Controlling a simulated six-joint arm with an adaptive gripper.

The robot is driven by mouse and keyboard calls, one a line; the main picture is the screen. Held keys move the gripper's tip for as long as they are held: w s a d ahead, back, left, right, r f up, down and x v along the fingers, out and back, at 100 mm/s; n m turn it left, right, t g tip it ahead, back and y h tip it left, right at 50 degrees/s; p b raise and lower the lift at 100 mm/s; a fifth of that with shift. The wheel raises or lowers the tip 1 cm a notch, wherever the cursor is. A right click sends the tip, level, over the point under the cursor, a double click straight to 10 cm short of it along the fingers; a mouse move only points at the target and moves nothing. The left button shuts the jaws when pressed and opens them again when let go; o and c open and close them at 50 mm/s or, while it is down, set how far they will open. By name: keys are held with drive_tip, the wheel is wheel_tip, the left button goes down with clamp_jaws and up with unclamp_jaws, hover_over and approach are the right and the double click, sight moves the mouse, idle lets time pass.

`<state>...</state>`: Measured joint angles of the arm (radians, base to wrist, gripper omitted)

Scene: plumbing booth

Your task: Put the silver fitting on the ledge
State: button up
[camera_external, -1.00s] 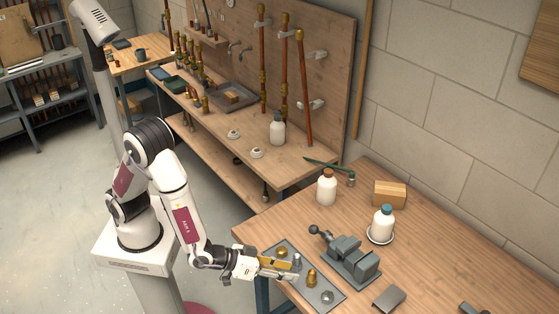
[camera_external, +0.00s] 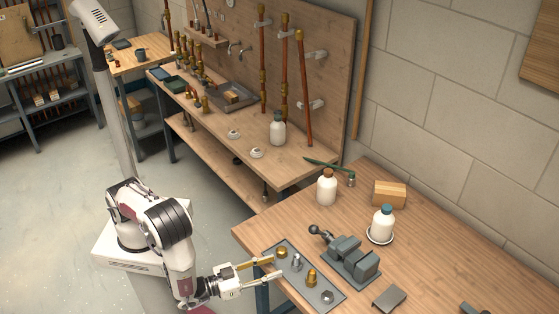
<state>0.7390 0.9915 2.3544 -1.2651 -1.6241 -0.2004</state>
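A silver fitting (camera_external: 297,262) stands on the grey tray (camera_external: 312,300) at the front left of the near wooden table, between two brass fittings. A low silver nut-like piece (camera_external: 327,297) lies at the tray's front end. A narrow wooden shelf (camera_external: 207,39) on the back board holds small fittings; I cannot tell whether this is the ledge.
Brass fittings (camera_external: 311,278) stand close beside the silver one. A grey vise (camera_external: 350,260) stands right of the tray. Two white bottles (camera_external: 327,188), a wooden block (camera_external: 389,194) and a grey angled metal piece (camera_external: 389,298) are on the table. Its middle right is clear.

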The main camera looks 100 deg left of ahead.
sight(297, 262)
drive_tip(key=shift+a, duration=0.1)
idle(0.4)
drive_tip(key=shift+x, duration=1.2)
drive_tip(key=shift+r, duration=0.1)
drive_tip(key=shift+x, duration=2.6)
drive_tip(key=shift+w+r, duration=0.1)
drive_tip(key=shift+r, duration=0.05)
clamp_jaws()
